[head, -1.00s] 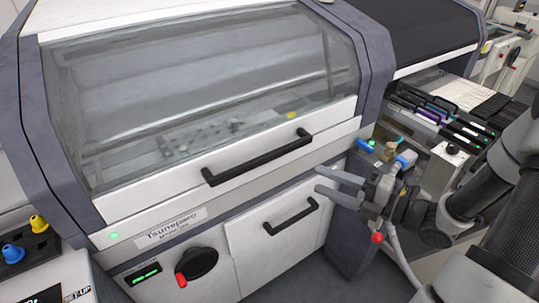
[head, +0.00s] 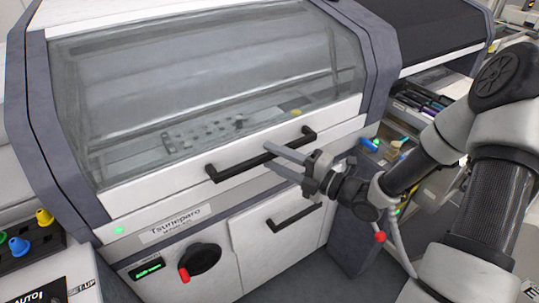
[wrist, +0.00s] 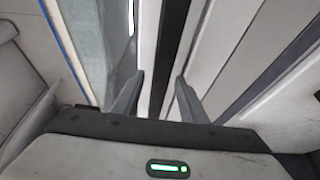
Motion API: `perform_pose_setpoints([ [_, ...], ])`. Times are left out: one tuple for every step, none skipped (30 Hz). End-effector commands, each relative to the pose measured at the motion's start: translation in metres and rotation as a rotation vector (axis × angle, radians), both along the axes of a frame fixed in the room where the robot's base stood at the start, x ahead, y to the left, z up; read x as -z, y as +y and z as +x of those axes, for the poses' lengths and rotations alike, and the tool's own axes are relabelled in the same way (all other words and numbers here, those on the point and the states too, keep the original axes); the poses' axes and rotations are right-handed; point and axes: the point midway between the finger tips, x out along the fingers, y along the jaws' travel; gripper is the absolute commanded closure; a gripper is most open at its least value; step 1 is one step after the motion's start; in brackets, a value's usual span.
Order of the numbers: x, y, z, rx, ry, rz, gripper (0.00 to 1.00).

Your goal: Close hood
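The hood (head: 200,75) is the machine's large clear window in a white frame. It looks down over the front opening; I cannot tell whether it is fully seated. Its black bar handle (head: 228,169) runs along the white lower edge. My gripper (head: 267,155) is at the middle of this handle, fingers spread. In the wrist view, the black handle (wrist: 158,55) runs lengthwise between the two open fingertips of my gripper (wrist: 158,90), with gaps on both sides.
A lower door (head: 278,245) with its own black handle sits below the hood. A black knob with a red tip (head: 203,257) is to its left. A side unit with coloured feeders (head: 425,105) stands at the right, behind my arm.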

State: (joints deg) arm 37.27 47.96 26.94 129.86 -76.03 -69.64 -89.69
Motion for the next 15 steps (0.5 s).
perform_pose_setpoints([
  [0.0001, 0.0057, 0.0029, -0.003, 0.0, 0.0, 0.61],
  [0.0002, 0.0077, 0.0045, -0.002, 0.001, 0.001, 0.61],
  [0.0002, 0.01, 0.0063, 0.0, 0.001, 0.001, 0.61],
  [0.0002, 0.0116, 0.0073, 0.0, 0.001, 0.001, 0.61],
  [0.0001, 0.0129, 0.008, -0.001, 0.001, 0.001, 0.61],
  [0.0001, 0.0142, 0.0088, -0.001, 0.0, 0.0, 0.61],
  [0.0001, 0.0148, 0.0092, -0.001, 0.0, 0.0, 0.61],
  [0.0001, 0.0152, 0.0095, -0.001, 0.0, 0.0, 0.61],
  [0.0001, 0.0154, 0.0097, -0.001, 0.0, 0.0, 0.61],
  [0.0002, 0.0154, 0.0097, 0.0, 0.0, 0.0, 0.61],
  [0.0002, 0.0154, 0.0098, 0.0, 0.0, 0.0, 0.61],
  [0.0002, 0.0152, 0.0097, 0.0, 0.0, 0.0, 0.61],
  [0.0002, 0.0152, 0.0097, 0.0, 0.0, 0.0, 0.61],
  [0.0002, 0.0151, 0.0096, 0.0, 0.0, 0.0, 0.61],
  [0.0002, 0.0151, 0.0096, 0.0, 0.0, 0.0, 0.64],
])
